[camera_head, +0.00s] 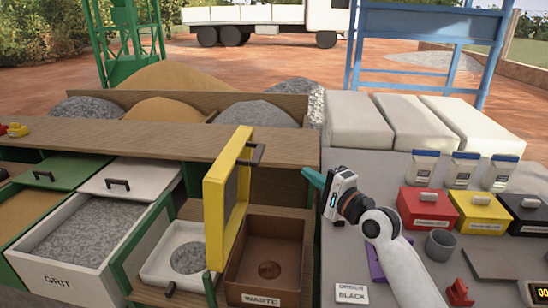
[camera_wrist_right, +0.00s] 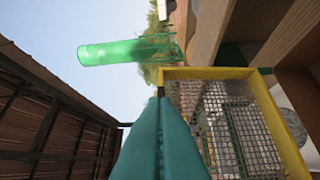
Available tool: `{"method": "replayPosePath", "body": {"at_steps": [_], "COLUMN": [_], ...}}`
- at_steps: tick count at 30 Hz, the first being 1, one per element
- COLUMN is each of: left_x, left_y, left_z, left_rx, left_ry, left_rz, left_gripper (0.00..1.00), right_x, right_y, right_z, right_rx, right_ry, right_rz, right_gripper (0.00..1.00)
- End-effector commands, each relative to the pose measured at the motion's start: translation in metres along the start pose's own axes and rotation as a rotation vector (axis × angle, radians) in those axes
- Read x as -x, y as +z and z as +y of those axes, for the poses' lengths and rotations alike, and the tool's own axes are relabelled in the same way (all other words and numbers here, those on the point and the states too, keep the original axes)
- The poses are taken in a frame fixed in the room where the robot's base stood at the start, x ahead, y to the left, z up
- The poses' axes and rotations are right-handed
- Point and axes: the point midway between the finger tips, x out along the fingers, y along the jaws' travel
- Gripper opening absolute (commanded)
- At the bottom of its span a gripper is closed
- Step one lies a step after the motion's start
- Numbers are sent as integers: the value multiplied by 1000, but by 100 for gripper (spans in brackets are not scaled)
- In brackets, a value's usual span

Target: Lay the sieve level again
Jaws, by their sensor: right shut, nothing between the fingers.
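The sieve (camera_head: 213,215) has a yellow frame with a mesh, and a dark handle (camera_head: 257,153) near its top. In the head view it stands steeply on edge over the line between a white tray (camera_head: 155,272) and a brown waste box (camera_head: 262,281). My right gripper (camera_head: 312,178) has teal fingers and is to the right of the sieve, apart from it and empty. In the wrist view my shut fingertips (camera_wrist_right: 160,92) appear beside the sieve's yellow frame (camera_wrist_right: 215,73); whether they touch cannot be told there. My left gripper is not in view.
A wooden shelf (camera_head: 110,138) runs behind the sieve. An open grit drawer (camera_head: 40,268) stands left. The grey counter at right holds red (camera_head: 425,208), yellow (camera_head: 480,212) and black boxes, a grey cup (camera_head: 439,245) and several jars. White sacks (camera_head: 355,120) lie behind.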

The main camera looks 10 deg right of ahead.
Motion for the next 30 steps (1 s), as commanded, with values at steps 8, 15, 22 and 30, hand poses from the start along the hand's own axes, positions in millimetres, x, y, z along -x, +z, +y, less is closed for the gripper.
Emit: {"method": "replayPosePath", "body": {"at_steps": [8, 15, 22, 30], "left_x": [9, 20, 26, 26], "left_y": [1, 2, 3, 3], "left_z": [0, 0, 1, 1], "left_rx": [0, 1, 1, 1], "left_ry": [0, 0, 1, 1], "left_rz": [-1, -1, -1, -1], "left_gripper": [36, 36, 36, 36], "right_x": [-59, -98, -112, -113], "right_y": [-1, -14, -27, -29], "right_z": [2, 2, 0, -1], "right_rx": [3, 2, 4, 5], "right_ry": [-2, -4, -4, -3], "right_rz": [0, 2, 0, 0], "right_gripper": [0, 0, 0, 0]}}
